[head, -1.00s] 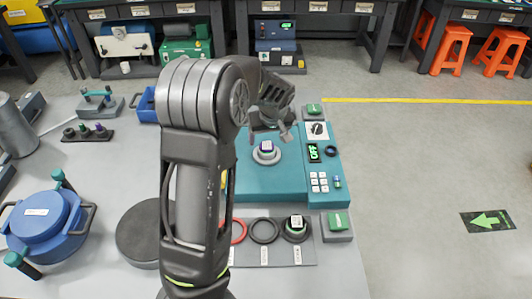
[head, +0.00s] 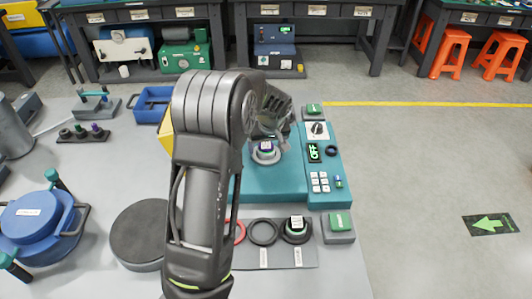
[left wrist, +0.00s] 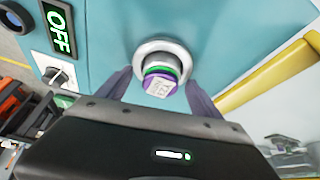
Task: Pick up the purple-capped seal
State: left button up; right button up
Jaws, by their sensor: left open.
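The purple-capped seal (head: 266,147) sits upright in a round grey seat (head: 266,156) on the teal testing machine (head: 285,185). In the left wrist view the seal (left wrist: 160,84) shows a purple cap with a white printed label and a green ring below it. My left gripper (head: 280,135) is just above and behind the seal in the head view. In the left wrist view its two fingers (left wrist: 158,88) stand apart on either side of the seal, open, with nothing held. My right gripper is not in view.
The machine's panel has an OFF display (head: 314,151), a knob (head: 317,130) and white buttons (head: 320,182). A grey tray (head: 280,256) with several rings lies in front. A yellow part (left wrist: 265,76) stands beside the machine. A dark disc (head: 138,235) lies at the left.

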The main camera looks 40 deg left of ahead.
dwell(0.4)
pick_arm(q)
grip_shut()
dwell(0.7)
